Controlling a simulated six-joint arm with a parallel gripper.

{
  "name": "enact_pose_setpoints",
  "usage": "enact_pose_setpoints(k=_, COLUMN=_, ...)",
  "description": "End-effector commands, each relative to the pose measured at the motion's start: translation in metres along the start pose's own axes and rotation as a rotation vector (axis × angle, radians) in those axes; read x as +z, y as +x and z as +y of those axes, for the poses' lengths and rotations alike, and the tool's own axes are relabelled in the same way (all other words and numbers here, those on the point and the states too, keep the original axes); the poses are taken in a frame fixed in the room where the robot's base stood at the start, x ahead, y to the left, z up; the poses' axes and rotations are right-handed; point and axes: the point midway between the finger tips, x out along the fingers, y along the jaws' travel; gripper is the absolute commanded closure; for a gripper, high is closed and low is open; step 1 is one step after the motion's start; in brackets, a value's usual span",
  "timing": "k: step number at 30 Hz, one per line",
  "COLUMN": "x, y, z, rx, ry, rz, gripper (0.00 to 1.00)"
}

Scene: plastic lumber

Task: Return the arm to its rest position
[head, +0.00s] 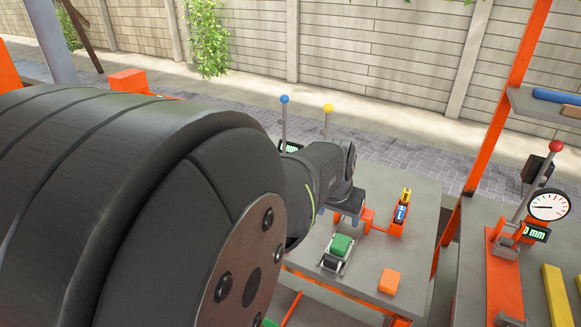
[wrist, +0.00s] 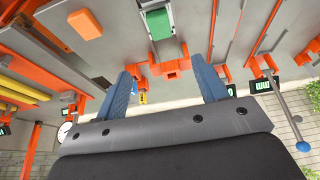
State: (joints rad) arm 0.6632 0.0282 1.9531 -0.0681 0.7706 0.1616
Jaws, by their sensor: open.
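My gripper (head: 347,214) is over the grey table (head: 420,228) in the head view, and my own arm hides much of the left and middle. In the wrist view my gripper (wrist: 165,82) shows two blue fingers set wide apart, with nothing held between them. A green block (head: 341,245) sits in a metal fixture on the table, below and in front of the gripper. The green block also shows at the top of the wrist view (wrist: 158,22), apart from the fingers.
An orange block (head: 389,281) lies near the table's front edge. Levers with a blue knob (head: 285,99) and a yellow knob (head: 328,107) rise behind my arm. A red-knobbed lever (head: 556,147), dial gauge (head: 548,205) and yellow bars (head: 557,294) stand at right.

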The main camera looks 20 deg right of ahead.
Motion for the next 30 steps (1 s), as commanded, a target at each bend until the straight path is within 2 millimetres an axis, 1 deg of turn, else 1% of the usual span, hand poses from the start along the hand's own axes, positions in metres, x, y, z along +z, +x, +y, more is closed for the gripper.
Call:
enact_pose_setpoints(k=5, x=0.0, y=0.002, z=0.0, rx=0.0, ry=0.0, rz=-0.001, gripper=0.34)
enact_pose_setpoints(k=8, x=0.0, y=0.008, z=0.0, rx=0.0, ry=0.0, rz=-0.001, gripper=0.34)
enact_pose_setpoints(k=11, x=0.001, y=0.02, z=0.0, rx=0.001, ry=0.0, rz=-0.004, gripper=0.34)
enact_pose_setpoints(k=30, x=0.001, y=0.114, z=0.0, rx=0.001, ry=-0.001, rz=-0.004, gripper=0.34)
